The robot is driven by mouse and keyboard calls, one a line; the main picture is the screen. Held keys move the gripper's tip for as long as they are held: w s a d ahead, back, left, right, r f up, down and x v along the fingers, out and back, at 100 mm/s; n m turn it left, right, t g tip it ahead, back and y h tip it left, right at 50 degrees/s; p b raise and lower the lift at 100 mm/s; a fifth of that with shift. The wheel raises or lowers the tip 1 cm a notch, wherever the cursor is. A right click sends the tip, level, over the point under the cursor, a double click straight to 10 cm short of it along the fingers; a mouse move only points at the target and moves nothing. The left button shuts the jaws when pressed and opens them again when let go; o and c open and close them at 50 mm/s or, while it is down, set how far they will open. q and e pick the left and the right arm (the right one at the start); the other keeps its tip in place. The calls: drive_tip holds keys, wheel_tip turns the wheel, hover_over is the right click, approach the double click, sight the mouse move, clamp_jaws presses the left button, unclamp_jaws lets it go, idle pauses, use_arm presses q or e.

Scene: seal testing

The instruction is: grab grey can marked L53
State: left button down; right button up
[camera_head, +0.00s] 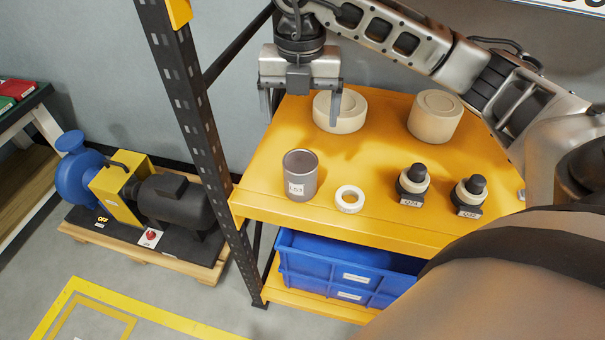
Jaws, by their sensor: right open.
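The grey can (300,175) stands upright near the front left corner of the yellow shelf (350,215). Its small white label seems to read L53, though the print is tiny. My right gripper (301,102) hangs above the back left edge of the shelf, fingers pointing down. Its two fingers are apart with nothing between them. It is behind and above the can, not touching it. My left gripper does not show.
A white ring (349,199) lies just right of the can. Two black-topped parts (413,184) (468,195) stand further right. Two cream round blocks (340,111) (435,116) stand at the back. A dark rack post (196,110) rises left of the shelf; a blue crate (340,268) sits below.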

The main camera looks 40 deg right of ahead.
sight(300, 159)
wheel_tip(300, 159, down, 11)
drive_tip(key=shift+r, duration=0.2)
drive_tip(key=shift+s+a+f+p, duration=0.1)
drive_tip(key=shift+f+p, duration=0.25)
drive_tip(key=shift+f, duration=1.05)
drive_tip(key=shift+s+a+f+p, duration=0.1)
drive_tip(key=shift+f+p, duration=0.25)
drive_tip(key=shift+f, duration=1)
drive_tip(key=shift+c, duration=0.3)
drive_tip(key=shift+r, duration=0.1)
drive_tip(key=c, duration=1.2)
